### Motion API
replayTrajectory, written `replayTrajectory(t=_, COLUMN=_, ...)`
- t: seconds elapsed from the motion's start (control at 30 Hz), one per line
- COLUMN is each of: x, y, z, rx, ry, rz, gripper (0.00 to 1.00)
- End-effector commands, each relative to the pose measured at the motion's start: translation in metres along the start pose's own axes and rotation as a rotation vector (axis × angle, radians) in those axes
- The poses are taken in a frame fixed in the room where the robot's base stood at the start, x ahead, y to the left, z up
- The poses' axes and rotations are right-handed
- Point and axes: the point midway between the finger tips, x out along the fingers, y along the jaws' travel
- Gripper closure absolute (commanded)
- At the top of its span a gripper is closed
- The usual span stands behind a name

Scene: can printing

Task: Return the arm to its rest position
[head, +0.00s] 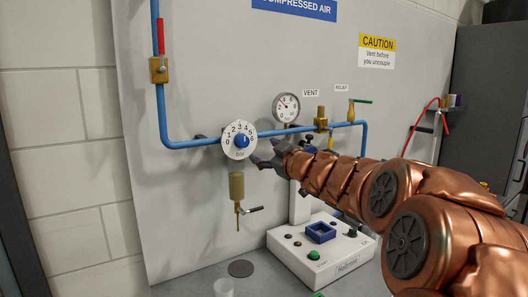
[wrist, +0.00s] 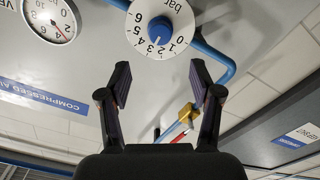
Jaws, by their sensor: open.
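My copper-coloured arm (head: 330,180) reaches in from the lower right of the head view. My gripper (head: 262,158) is at its far end, close to the right of the white dial with a blue knob (head: 241,141). In the wrist view, which is upside down, my gripper (wrist: 161,82) has its two dark fingers spread wide with nothing between them. The dial (wrist: 160,27) shows beyond the fingertips, apart from them, with its numbers and "bar" visible.
A blue pipe (head: 190,144) runs along the grey panel, with a red-handled valve (head: 160,68), a gauge (head: 286,107) and a vent valve (head: 321,119). A white machine (head: 322,250) stands on the bench below my arm.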

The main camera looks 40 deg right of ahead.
Motion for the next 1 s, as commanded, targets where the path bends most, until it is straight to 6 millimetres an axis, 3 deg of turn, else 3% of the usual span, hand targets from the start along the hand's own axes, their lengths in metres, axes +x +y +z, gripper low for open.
replayTrajectory(t=0.63, x=0.003, y=-0.007, z=0.006, rx=0.024, ry=-0.058, rz=0.03, gripper=0.36)
replayTrajectory(t=0.87, x=-0.006, y=-0.044, z=0.044, rx=0.112, ry=-0.3, rz=0.096, gripper=0.36)
replayTrajectory(t=1.0, x=-0.029, y=-0.08, z=0.077, rx=0.168, ry=-0.489, rz=0.102, gripper=0.36)
